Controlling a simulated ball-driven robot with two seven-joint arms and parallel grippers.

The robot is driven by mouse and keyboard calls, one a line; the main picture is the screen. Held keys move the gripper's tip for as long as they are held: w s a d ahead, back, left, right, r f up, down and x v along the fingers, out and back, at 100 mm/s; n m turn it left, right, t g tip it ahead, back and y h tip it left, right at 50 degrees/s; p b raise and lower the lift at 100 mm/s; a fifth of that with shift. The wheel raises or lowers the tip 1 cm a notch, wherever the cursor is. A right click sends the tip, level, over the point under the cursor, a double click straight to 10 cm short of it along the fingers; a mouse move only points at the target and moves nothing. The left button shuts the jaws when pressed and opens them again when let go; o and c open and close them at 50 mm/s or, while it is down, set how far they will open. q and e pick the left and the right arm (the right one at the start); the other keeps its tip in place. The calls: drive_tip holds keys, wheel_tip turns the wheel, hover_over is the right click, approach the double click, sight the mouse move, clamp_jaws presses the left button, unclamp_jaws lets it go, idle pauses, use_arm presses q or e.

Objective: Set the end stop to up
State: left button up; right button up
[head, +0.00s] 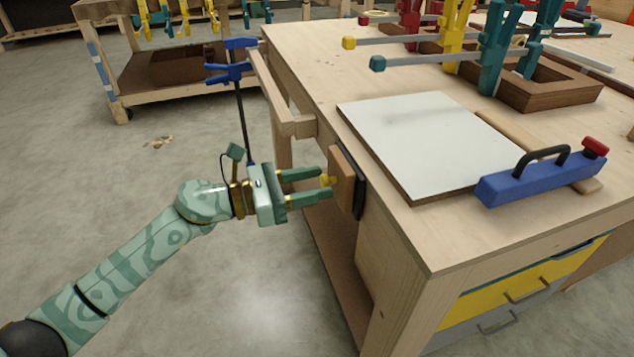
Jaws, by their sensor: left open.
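A small wooden block (346,186), which looks like the end stop, is mounted on a black plate (361,190) on the side of the workbench (335,118). The block's top edge is below the bench top. My right gripper is not in view.
A white board (430,140) and a blue tool with a black handle (530,182) lie on the bench top. Clamps (490,55) stand at the back. A blue clamp (232,72) hangs from the side rail (285,105). The floor on the left is mostly clear.

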use_arm(q)
drive_tip(key=shift+w+d, duration=0.2)
drive_tip(key=shift+d, duration=0.4)
clamp_jaws()
drive_tip(key=shift+r, duration=0.3)
wheel_tip(320, 180, up, 4)
drive_tip(key=shift+f+p, duration=0.2)
drive_tip(key=shift+p, duration=0.75)
